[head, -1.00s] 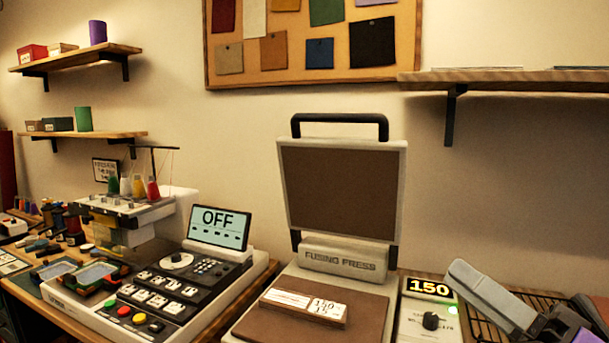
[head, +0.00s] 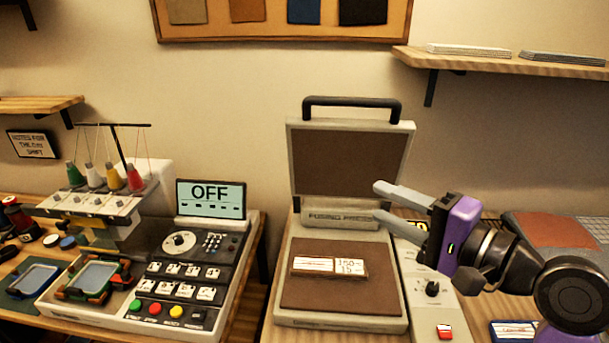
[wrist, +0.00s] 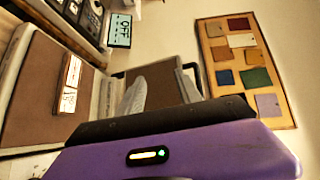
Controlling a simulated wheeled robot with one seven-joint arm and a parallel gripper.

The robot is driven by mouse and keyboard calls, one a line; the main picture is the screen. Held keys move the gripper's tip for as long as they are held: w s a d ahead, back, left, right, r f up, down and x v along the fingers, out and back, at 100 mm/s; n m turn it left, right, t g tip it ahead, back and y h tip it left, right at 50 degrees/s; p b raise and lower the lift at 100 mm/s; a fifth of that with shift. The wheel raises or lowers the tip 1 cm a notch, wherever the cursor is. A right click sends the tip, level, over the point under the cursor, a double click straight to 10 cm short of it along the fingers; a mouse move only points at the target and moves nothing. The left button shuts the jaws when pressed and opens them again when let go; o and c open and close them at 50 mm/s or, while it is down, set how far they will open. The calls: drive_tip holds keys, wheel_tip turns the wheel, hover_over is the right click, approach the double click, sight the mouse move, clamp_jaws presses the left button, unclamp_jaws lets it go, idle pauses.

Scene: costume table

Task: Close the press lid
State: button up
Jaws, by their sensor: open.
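The fusing press stands on the table with its lid (head: 350,163) raised, leaning back upright. A black bar handle (head: 352,103) runs along the lid's top edge. The brown lower plate (head: 338,290) lies flat in front, with a small block bearing white cards (head: 330,264) on it. My gripper (head: 378,203) is open and empty, in front of the lid's lower right side in the head view. In the wrist view the lid (wrist: 160,85) is partly hidden behind a grey finger, and the lower plate (wrist: 35,85) is at the left.
An embroidery machine (head: 180,265) with an OFF screen stands left of the press. A control box with a dial (head: 432,288) is at the press's right. A wall shelf (head: 510,63) hangs above right. A reddish-brown cloth (head: 550,230) lies on the right.

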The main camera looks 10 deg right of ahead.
drive_tip(key=w+a+f+m+p, duration=0.1)
drive_tip(key=w+a+m, duration=0.1)
drive_tip(key=w+a, duration=0.2)
drive_tip(key=w, duration=0.3)
drive_tip(key=shift+f, duration=0.25)
drive_tip(key=shift+a, duration=0.1)
drive_tip(key=shift+c, duration=0.2)
clamp_jaws()
idle(1.2)
drive_tip(key=shift+o, duration=0.2)
unclamp_jaws()
